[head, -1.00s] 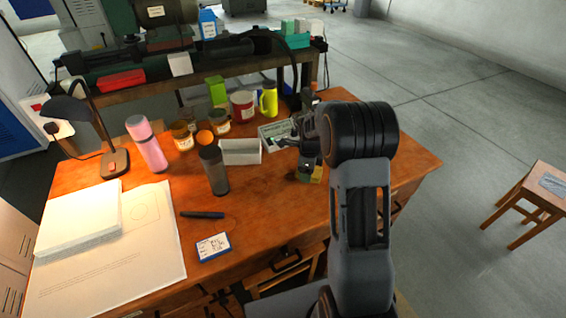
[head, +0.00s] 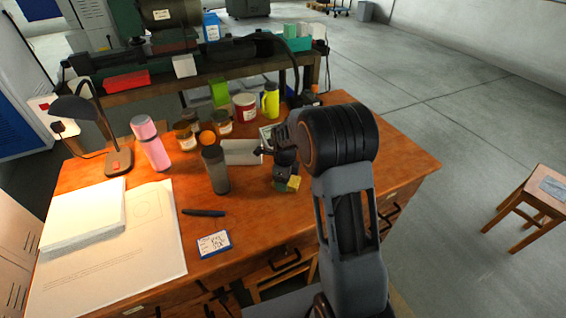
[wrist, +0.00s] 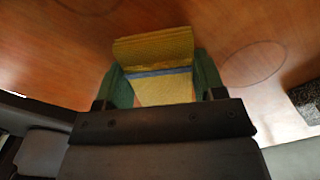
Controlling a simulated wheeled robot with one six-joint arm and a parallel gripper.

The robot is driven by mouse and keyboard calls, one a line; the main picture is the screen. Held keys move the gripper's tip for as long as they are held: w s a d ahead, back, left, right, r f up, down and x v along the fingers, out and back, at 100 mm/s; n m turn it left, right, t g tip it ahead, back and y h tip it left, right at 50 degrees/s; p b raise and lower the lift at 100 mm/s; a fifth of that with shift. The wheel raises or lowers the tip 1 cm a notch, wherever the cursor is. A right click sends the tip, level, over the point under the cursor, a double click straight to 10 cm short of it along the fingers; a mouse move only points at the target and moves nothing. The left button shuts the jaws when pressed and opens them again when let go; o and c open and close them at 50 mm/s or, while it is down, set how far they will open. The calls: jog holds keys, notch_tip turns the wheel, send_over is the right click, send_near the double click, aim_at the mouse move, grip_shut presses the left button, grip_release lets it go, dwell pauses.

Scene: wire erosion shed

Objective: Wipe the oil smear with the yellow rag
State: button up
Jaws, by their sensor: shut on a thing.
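My gripper (head: 287,180) is over the right-middle part of the desk, pointing down. It is shut on the yellow rag (head: 294,183), a small patch of which shows at the fingertips. In the wrist view the folded yellow rag (wrist: 153,47) sits between the green finger pads of my gripper (wrist: 160,85). I cannot tell whether the rag touches the desktop. A faint brownish oval mark (wrist: 252,64) lies on the wood to the right of the rag in the wrist view; it may be the oil smear. I cannot make out the smear in the head view.
On the wooden desk (head: 370,165), a dark tumbler (head: 216,172) and a pale box (head: 240,152) stand left of my gripper. Several jars, a red tin (head: 245,107) and a yellow bottle (head: 270,100) stand behind. The desk's right side is clear.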

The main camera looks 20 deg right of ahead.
notch_tip(320, 180, up, 3)
jog(key=shift+w+d+f+p, duration=0.1)
jog(key=shift+f+p, duration=0.1)
jog(key=shift+p, duration=0.1)
jog(key=shift+r+p, duration=2.1)
jog(key=shift+r, duration=0.65)
jog(key=shift+f, duration=0.1)
